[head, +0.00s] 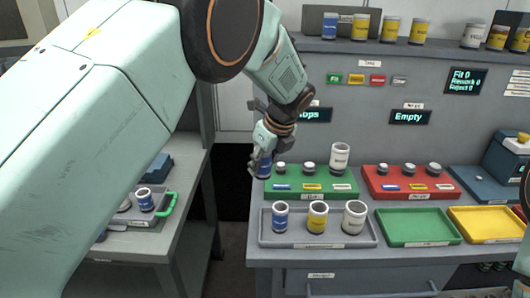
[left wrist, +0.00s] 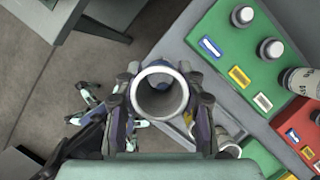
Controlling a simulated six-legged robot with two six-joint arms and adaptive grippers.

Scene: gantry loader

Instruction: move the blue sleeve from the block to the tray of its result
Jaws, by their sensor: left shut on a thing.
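My left gripper (head: 262,160) is shut on the blue sleeve (head: 265,167) at the left end of the green block (head: 312,196). In the left wrist view, the sleeve's pale round rim (left wrist: 161,91) sits between the two fingers, off the pegs and beside the green block (left wrist: 235,58). The green block has bare pegs and a white sleeve (head: 340,157) at its right end. The grey tray (head: 285,241) in front holds a blue, a yellow and a white sleeve. The green tray (head: 418,227) and yellow tray (head: 487,225) look empty. My right gripper is not in view.
A red block (head: 412,186) with pegs stands right of the green one. A side table (head: 170,215) at the left carries another blue-banded sleeve (head: 145,199). Several sleeves stand on the upper shelf. A display (head: 465,81) reads Fit 0, Rework 0, Reject 0.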

